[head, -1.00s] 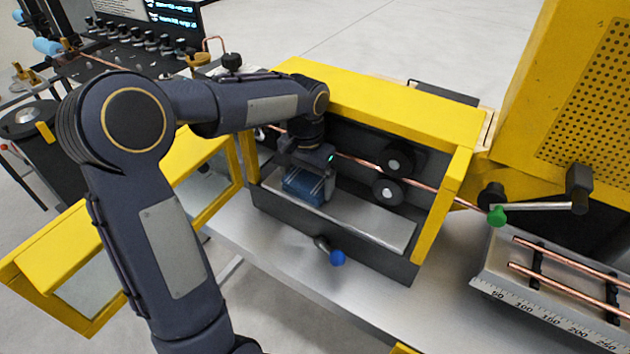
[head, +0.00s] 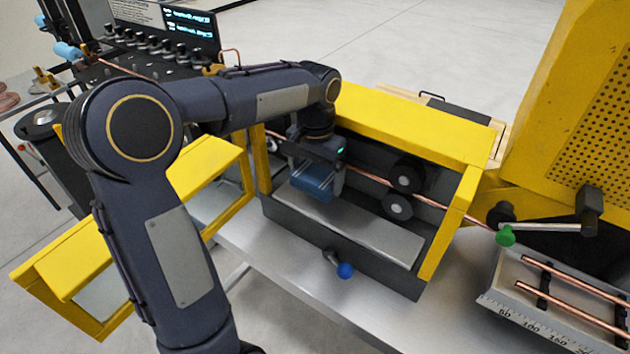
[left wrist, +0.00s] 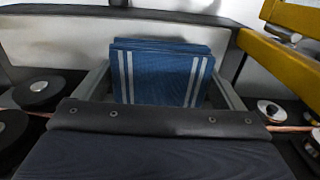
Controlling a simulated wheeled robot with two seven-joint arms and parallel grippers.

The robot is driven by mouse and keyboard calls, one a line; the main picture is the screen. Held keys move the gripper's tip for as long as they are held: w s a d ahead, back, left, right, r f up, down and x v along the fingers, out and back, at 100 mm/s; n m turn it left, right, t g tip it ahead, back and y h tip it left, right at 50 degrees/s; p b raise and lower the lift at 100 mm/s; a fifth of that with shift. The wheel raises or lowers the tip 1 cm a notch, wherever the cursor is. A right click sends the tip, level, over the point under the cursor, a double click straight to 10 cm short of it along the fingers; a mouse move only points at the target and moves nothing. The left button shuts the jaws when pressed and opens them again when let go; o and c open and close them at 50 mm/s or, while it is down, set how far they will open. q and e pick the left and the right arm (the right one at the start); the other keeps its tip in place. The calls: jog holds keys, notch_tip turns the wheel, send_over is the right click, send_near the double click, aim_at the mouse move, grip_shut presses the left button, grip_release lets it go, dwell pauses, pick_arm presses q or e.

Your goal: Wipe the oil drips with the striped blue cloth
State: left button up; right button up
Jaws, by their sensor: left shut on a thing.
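My left gripper (head: 317,176) is shut on the blue cloth (head: 312,188) inside the yellow-framed machine bay. In the left wrist view the cloth (left wrist: 160,85) is folded, with pale stripes near both sides, and sits between the two fingers. It is over the left part of the grey metal plate (head: 375,232) on the bay floor; it appears slightly above the plate, but contact is hard to tell. I can make out no oil drips; the cloth and arm hide part of the plate. My right gripper is not in view.
A copper tube (head: 445,209) runs through the bay just behind the gripper, past two black rollers (head: 408,172). The yellow frame (head: 415,120) and dark front wall (head: 390,275) enclose the bay. A blue-knobbed lever (head: 345,270) sticks out in front.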

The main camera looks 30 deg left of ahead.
pick_arm(q)
jog(key=shift+r, duration=0.3)
